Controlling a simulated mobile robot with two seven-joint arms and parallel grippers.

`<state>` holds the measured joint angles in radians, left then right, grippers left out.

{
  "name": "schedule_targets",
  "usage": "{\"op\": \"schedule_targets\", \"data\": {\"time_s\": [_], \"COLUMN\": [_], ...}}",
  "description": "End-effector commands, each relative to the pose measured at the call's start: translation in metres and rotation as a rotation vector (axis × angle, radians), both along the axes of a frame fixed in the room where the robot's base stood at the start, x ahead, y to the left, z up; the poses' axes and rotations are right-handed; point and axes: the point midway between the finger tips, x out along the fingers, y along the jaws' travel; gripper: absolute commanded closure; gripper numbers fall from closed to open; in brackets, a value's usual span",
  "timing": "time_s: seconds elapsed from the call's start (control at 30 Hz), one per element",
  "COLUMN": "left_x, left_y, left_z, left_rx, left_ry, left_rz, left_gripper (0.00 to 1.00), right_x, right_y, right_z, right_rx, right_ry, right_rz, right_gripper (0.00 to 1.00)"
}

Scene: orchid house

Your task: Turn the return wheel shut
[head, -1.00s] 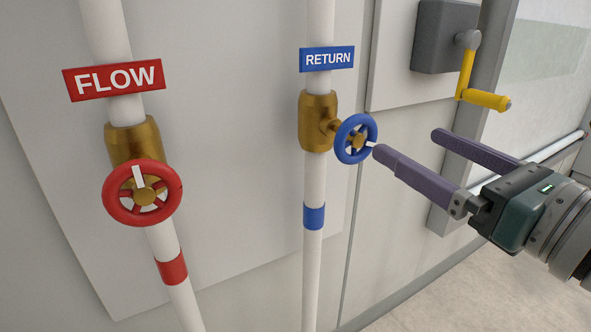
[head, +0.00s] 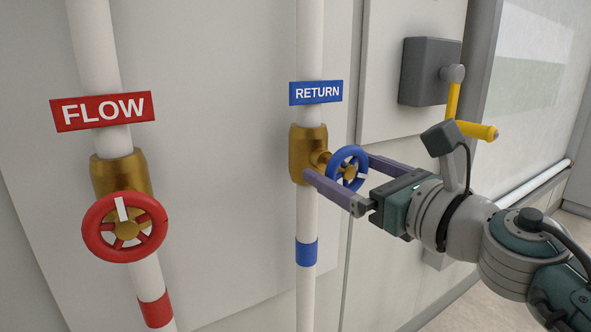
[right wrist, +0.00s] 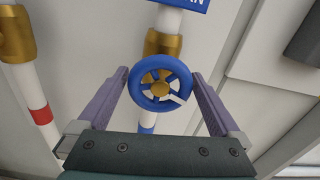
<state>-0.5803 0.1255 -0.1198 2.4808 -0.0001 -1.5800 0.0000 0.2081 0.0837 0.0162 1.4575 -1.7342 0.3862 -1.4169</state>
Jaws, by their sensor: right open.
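The blue return wheel (head: 348,168) sits on a brass valve (head: 308,153) on the right white pipe, under the blue RETURN sign (head: 316,93). One of its spokes is white; in the right wrist view the wheel (right wrist: 161,83) shows this white spoke toward the lower right. My right gripper (head: 341,167) is open, with one purple finger on each side of the wheel. In the right wrist view the fingers stand left and right of the rim, and small gaps seem to show. My left gripper is not in view.
A red flow wheel (head: 125,227) with a white spoke pointing up is on the left pipe, under the red FLOW sign (head: 101,110). A grey box (head: 430,72) with a yellow crank handle (head: 476,130) is on the wall behind my right arm.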

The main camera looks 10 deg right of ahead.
Motion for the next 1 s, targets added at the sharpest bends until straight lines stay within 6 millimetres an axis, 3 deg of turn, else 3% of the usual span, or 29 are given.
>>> {"op": "schedule_targets", "data": {"time_s": [0.17,0.77,1.0], "left_x": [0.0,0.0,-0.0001], "left_y": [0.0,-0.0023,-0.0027], "left_z": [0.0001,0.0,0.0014], "left_rx": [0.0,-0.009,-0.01], "left_ry": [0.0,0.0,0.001], "left_rz": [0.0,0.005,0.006], "left_gripper": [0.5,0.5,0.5], "right_x": [-0.0001,-0.0003,-0.0002], "right_y": [-0.0001,-0.0004,-0.0005], "right_z": [0.0002,0.0003,0.0006], "right_rx": [0.0,0.0,0.021], "right_ry": [0.0,-0.001,0.007], "right_rz": [0.0,-0.001,-0.001], "right_gripper": [0.0,0.67,0.67]}}
